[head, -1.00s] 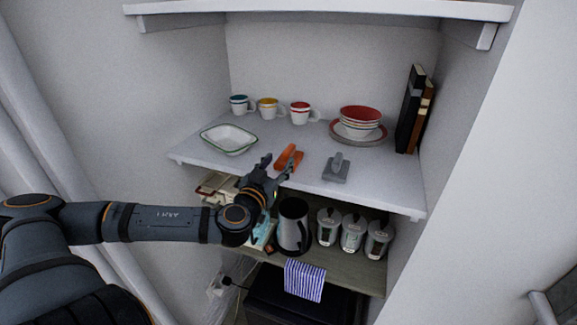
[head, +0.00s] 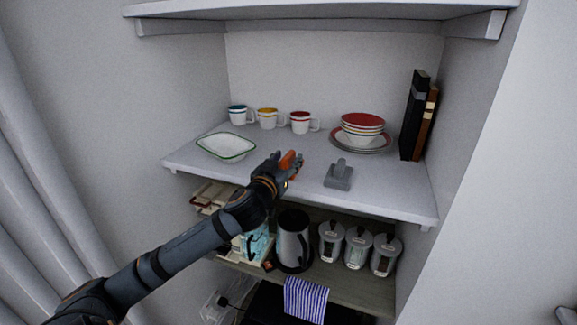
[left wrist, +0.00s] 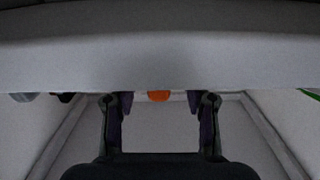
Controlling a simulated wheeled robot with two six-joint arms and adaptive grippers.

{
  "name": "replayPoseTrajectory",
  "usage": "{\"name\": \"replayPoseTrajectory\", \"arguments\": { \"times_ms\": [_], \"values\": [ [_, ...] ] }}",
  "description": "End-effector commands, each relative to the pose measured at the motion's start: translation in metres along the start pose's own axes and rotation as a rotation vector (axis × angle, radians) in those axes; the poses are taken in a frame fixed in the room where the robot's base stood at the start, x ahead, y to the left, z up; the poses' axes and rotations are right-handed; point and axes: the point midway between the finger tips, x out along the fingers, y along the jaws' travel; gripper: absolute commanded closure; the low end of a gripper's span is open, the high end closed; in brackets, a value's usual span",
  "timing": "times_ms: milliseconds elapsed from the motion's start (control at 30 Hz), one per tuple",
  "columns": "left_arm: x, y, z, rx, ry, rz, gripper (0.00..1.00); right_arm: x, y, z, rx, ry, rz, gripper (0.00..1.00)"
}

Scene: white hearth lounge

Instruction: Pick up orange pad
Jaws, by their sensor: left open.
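The orange pad (head: 288,159) lies near the front of the white shelf (head: 205,172), partly hidden behind my left gripper (head: 285,163) in the head view. The left gripper is open, reaching in at the shelf's front edge with its fingers around or just before the pad; I cannot tell if they touch it. In the left wrist view a small part of the orange pad (left wrist: 158,95) shows midway between the two spread fingers (left wrist: 160,103). Nothing is held. My right gripper is not in view.
A grey pad (head: 338,177) with a handle lies to the right. A white dish (head: 226,147) is on the left, with mugs (head: 268,118), stacked bowls (head: 362,128) and books (head: 415,118) behind. Below are a kettle (head: 292,242) and canisters (head: 357,250).

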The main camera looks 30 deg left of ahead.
Motion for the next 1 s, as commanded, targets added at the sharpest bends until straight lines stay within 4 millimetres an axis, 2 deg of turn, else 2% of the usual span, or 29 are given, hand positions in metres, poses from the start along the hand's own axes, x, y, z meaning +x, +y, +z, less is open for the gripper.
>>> {"name": "replayPoseTrajectory", "arguments": {
  "times_ms": [67,200,500,833,1000],
  "values": [
    [0.01,-0.001,-0.004,-0.009,-0.001,-0.002,0.53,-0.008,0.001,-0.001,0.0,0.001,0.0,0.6],
    [0.02,0.0,-0.002,-0.004,-0.001,0.0,0.53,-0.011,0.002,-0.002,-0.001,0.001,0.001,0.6],
    [0.023,0.0,0.0,0.002,0.0,0.001,0.54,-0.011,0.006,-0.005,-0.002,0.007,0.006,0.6],
    [0.023,0.0,0.0,0.002,0.0,0.001,0.99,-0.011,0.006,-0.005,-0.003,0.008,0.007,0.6],
    [0.023,0.0,0.0,0.002,0.0,0.001,1.0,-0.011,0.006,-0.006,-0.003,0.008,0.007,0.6]
  ]
}}
